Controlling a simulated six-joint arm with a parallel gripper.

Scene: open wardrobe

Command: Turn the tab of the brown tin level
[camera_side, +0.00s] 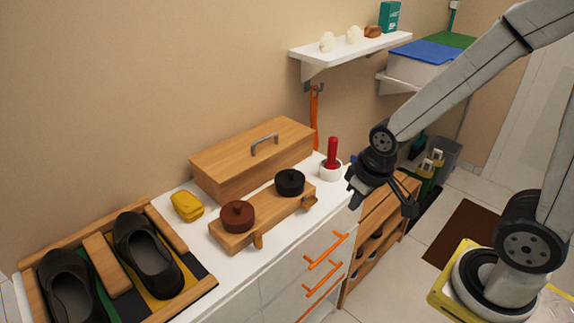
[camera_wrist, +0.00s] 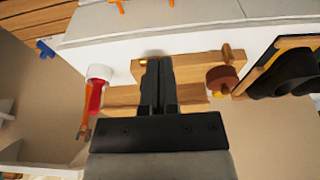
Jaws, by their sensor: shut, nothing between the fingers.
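The brown tin (camera_side: 238,215) sits on the left part of a wooden stand (camera_side: 262,223) on the white counter. Its wooden tab (camera_side: 258,241) points downward at the stand's front side. In the wrist view the brown tin (camera_wrist: 222,78) is right of my fingers, with its tab (camera_wrist: 227,53) above it. A black tin (camera_side: 290,182) sits on the stand's right part, with its own wooden tab (camera_side: 310,202); my gripper hides this tin in the wrist view. My gripper (camera_side: 409,208) is shut and empty, right of the stand and apart from it; its fingers (camera_wrist: 158,80) show side by side.
A white mortar with a red pestle (camera_side: 332,155) stands right of the stand. A wooden box (camera_side: 252,158) is behind it. A yellow object (camera_side: 187,206) and a tray of dark shoes (camera_side: 146,255) lie left. Orange drawer handles (camera_side: 325,250) jut from the front.

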